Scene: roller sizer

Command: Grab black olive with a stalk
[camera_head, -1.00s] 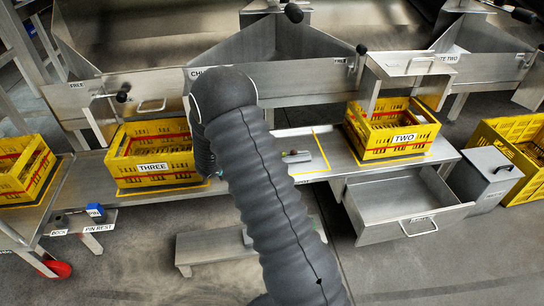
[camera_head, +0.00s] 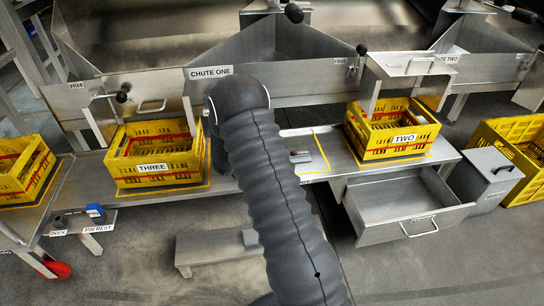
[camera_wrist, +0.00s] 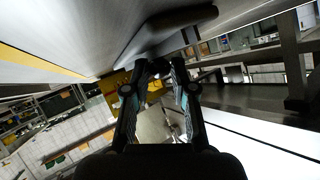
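No black olive with a stalk can be made out in either view. My gripper (camera_wrist: 160,66) shows in the wrist view with its two fingers apart and nothing visible held between them. A grey rounded bar and a pale sloping surface lie just beyond the fingertips. In the head view my dark ribbed arm hides the gripper and part of the bench behind it. The crate marked THREE (camera_head: 152,181) stands left of my arm, and the crate marked TWO (camera_head: 404,151) stands to its right. Their contents are too small to tell.
The chute marked CHUTE ONE (camera_head: 210,73) is behind my arm. An open grey drawer (camera_head: 408,212) juts out at the right, near a grey lidded bin (camera_head: 488,176). More yellow crates stand at the far left (camera_head: 22,170) and far right (camera_head: 520,185). A low metal stand (camera_head: 205,250) is in front.

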